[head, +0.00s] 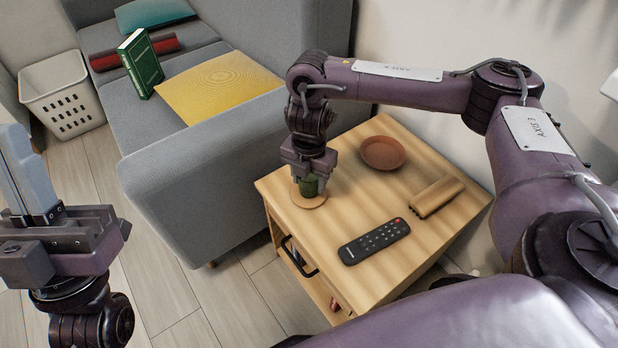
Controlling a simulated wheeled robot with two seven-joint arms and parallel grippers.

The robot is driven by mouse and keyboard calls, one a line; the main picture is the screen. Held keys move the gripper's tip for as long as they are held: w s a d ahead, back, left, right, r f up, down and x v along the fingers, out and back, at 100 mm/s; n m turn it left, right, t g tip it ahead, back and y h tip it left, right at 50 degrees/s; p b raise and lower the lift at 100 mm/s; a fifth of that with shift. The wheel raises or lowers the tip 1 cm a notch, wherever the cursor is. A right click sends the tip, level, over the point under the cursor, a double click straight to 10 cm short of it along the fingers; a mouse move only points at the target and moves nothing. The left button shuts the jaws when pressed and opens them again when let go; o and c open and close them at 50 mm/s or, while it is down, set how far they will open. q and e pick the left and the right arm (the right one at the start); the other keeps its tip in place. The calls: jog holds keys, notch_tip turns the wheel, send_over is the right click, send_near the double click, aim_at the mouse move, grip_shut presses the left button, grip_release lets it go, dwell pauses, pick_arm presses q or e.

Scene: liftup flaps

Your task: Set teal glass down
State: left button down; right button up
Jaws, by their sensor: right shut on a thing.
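The teal glass (308,187) looks dark green and small. It is upright at the round wooden coaster (304,201), near the left corner of the wooden side table (300,222). My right gripper (312,181) points down from above and is shut on the glass, hiding its upper part. I cannot tell for sure whether the glass base touches the coaster. My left gripper (27,180) is at the left edge of the view, away from the table, with its fingers pointing up. I cannot tell whether it is open.
A terracotta dish (383,153), a brown case (436,196) and a black remote (374,241) lie on the table. The grey sofa (200,165) stands close on the left, with a yellow cushion (218,86) and green book (141,64). A white basket (62,92) stands beyond.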

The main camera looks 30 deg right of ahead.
jog(key=o, duration=1)
jog(key=shift+f, duration=0.15)
